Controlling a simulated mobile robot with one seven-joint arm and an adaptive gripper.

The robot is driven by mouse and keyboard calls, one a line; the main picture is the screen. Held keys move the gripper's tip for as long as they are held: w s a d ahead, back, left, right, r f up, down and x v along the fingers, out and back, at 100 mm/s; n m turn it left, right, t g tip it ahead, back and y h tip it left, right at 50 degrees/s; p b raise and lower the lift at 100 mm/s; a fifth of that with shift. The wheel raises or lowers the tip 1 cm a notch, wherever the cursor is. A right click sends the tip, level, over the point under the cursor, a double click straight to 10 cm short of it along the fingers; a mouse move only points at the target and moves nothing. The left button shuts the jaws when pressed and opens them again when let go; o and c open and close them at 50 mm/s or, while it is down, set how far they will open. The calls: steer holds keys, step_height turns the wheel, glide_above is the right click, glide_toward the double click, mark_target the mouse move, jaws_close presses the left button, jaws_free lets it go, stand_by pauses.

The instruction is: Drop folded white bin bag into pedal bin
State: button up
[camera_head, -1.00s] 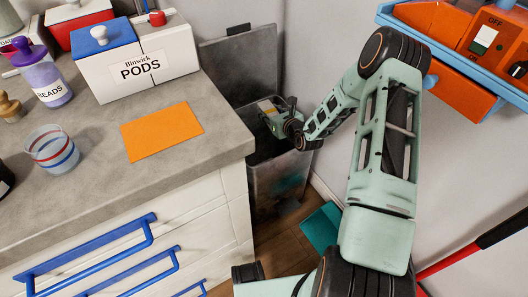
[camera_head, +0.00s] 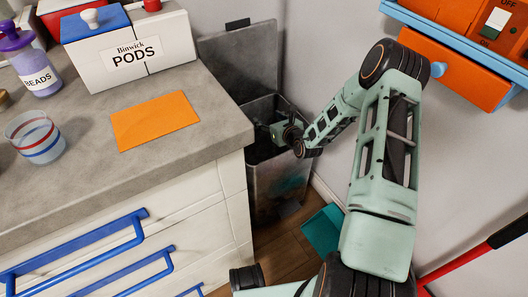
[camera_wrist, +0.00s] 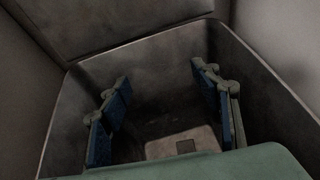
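The pedal bin (camera_head: 278,188) stands on the floor between the counter and the wall, its lid (camera_head: 240,62) up at the back. My gripper (camera_head: 276,131) reaches down into the bin's mouth, its fingertips hidden in the head view. In the wrist view my gripper (camera_wrist: 166,112) has its two blue-padded fingers wide apart, inside the bin's walls (camera_wrist: 262,75). A pale flat piece with a dark square, which looks like the folded white bin bag (camera_wrist: 165,149), lies low in the bin below the fingers. Its near part is hidden, and neither finger visibly grips it.
The counter (camera_head: 200,137) is close on the left, with an orange sheet (camera_head: 155,120), a pods box (camera_head: 130,55), a cup (camera_head: 36,137) and a beads jar (camera_head: 38,75). An orange and blue unit (camera_head: 455,65) hangs on the right wall. A teal object (camera_head: 322,229) lies beside the bin.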

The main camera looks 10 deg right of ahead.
steer(key=v, duration=1.2)
stand_by(0.3)
